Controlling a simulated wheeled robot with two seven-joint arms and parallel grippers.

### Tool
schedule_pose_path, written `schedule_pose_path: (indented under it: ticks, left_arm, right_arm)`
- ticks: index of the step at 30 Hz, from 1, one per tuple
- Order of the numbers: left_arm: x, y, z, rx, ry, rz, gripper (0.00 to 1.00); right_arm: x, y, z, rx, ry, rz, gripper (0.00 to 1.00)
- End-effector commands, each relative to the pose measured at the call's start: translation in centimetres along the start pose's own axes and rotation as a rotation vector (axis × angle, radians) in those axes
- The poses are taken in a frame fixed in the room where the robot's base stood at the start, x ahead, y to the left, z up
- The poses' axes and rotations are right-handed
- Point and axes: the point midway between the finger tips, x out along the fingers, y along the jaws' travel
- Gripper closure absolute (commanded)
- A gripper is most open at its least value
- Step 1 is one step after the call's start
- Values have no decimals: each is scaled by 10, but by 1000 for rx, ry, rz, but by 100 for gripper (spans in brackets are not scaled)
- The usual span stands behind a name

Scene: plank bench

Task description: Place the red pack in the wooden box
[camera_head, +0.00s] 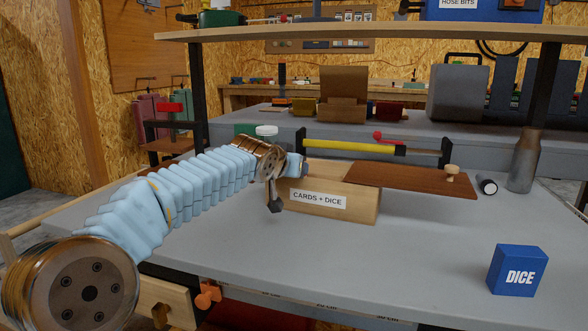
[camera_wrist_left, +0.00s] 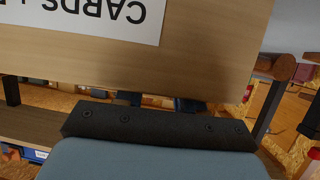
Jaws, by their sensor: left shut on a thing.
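The wooden box (camera_head: 350,205), pale and labelled "CARDS + DICE", stands on the grey bench. Its front and upside-down label fill the top of the left wrist view (camera_wrist_left: 205,65). Its brown lid (camera_head: 415,178) with a small knob lies shifted to the right, sticking out past the box. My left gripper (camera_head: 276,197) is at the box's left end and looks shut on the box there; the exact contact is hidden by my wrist. One dark finger (camera_wrist_left: 155,127) shows in the left wrist view. I cannot make out the red pack. My right gripper is out of view.
A blue DICE box (camera_head: 517,270) stands at the right front. A yellow bar (camera_head: 348,146) runs behind the box. An upper shelf (camera_head: 380,32) overhangs. The bench's front middle is clear.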

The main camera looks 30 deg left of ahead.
Motion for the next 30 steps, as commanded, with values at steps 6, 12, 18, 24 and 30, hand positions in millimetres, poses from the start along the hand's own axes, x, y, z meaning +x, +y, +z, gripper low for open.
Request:
schedule_pose_path:
  ticks: [6,12,18,24,30]
  left_arm:
    - [1,0,3,0,0,0,58]
    - [1,0,3,0,-1,0,37]
    - [1,0,2,0,-1,0,37]
    - [-16,0,-1,2,3,-1,37]
    - [-64,0,-1,1,5,0,37]
  right_arm:
    - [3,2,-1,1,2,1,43]
    - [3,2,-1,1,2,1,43]
    - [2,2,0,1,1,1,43]
    - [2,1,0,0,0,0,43]
    - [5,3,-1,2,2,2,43]
